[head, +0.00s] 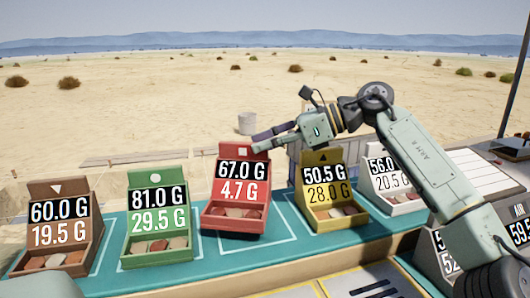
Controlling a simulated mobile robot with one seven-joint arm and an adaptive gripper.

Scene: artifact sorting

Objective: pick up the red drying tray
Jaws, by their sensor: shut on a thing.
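The red drying tray (234,222) stands in the middle of the row in the head view, with several flat reddish and pale pieces in it. Its raised back panel carries a white square and the labels 67.0 G and 4.7 G. My gripper (259,143) reaches in from the right and is shut on the top right part of that back panel. The fingers partly cover the panel's upper edge. The tray looks roughly level; I cannot tell whether its base touches the teal mat.
On the teal mat (185,268), a brown tray (52,260) and a green tray (157,254) stand left of the red one. A yellow tray (331,222) stands close on its right, then a white tray (402,206) partly behind my arm. Sand lies beyond.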

